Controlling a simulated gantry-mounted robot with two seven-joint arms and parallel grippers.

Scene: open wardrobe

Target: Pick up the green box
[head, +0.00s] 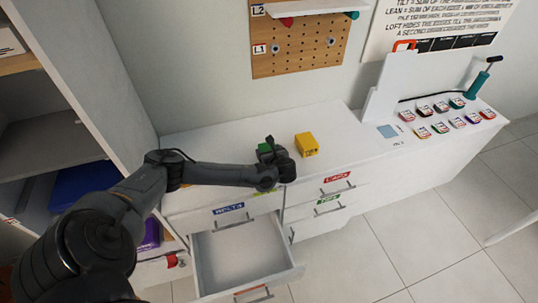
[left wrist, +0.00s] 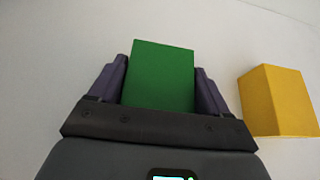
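The green box (head: 264,148) is on the white cabinet top, mostly hidden in the head view by my left gripper (head: 272,150). In the left wrist view, the green box (left wrist: 160,75) stands between the two purple-grey fingers of the left gripper (left wrist: 161,85). The fingers lie very close along both its sides. I cannot tell whether they press on it or whether the box is lifted. My right gripper is in neither view.
A yellow box (head: 306,144) stands just right of the green one, also in the left wrist view (left wrist: 278,100). An open, empty-looking drawer (head: 240,256) juts out below. A pegboard (head: 298,45) hangs behind. Several small labelled items sit at the right. The wardrobe side (head: 95,60) rises at the left.

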